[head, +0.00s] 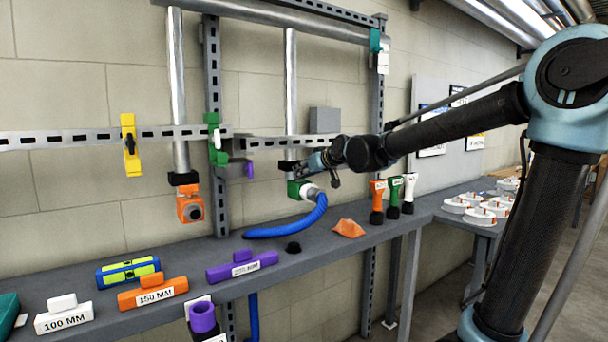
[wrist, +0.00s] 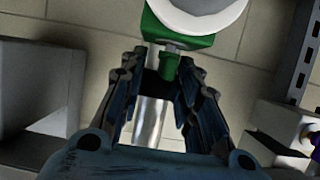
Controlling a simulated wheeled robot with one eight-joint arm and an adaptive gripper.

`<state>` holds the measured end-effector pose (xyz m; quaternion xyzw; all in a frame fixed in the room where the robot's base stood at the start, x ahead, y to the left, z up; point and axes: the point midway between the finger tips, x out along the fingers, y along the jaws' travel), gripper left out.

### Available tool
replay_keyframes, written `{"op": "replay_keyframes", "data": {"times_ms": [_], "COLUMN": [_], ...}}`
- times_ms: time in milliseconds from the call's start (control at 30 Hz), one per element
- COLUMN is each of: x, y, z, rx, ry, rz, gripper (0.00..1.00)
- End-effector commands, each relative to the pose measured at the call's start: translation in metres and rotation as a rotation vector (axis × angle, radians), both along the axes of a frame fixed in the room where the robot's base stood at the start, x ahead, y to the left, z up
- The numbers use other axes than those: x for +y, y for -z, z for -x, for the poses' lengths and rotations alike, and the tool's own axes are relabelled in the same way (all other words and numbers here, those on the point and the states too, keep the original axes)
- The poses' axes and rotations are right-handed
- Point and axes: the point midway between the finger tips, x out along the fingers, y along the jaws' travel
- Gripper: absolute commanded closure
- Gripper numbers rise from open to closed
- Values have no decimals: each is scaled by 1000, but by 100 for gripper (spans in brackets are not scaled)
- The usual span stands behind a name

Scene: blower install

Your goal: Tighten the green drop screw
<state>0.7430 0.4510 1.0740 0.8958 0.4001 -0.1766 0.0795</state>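The green drop (head: 296,189) is a green block at the bottom of a vertical metal pipe, with a white collar and a blue hose beside it. In the wrist view, the green block (wrist: 193,39) is at the top, partly covered by a pale round part. Its small green screw (wrist: 169,66) sticks out between my fingertips. My gripper (head: 300,168) is at the pipe's lower end, just above the block. In the wrist view, my gripper (wrist: 163,68) has its fingers apart on either side of the screw, with a gap visible; any contact is unclear.
The blue hose (head: 300,225) curves down onto the grey bench (head: 330,262). A horizontal slotted rail (head: 265,143) and grey box (head: 324,120) are close to my gripper. Orange, green and white nozzles (head: 393,195) stand right of the hose. An orange drop (head: 190,207) hangs at left.

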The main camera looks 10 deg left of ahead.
Motion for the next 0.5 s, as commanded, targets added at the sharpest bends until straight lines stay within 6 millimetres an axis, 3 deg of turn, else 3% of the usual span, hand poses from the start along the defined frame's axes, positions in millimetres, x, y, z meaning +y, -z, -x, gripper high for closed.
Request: {"op": "replay_keyframes", "data": {"times_ms": [267,500], "x": [-1,-16], "y": [0,-8], "z": [3,16], "rx": [2,4], "ry": [-3,-2], "rz": [1,-1], "gripper": [70,70]}}
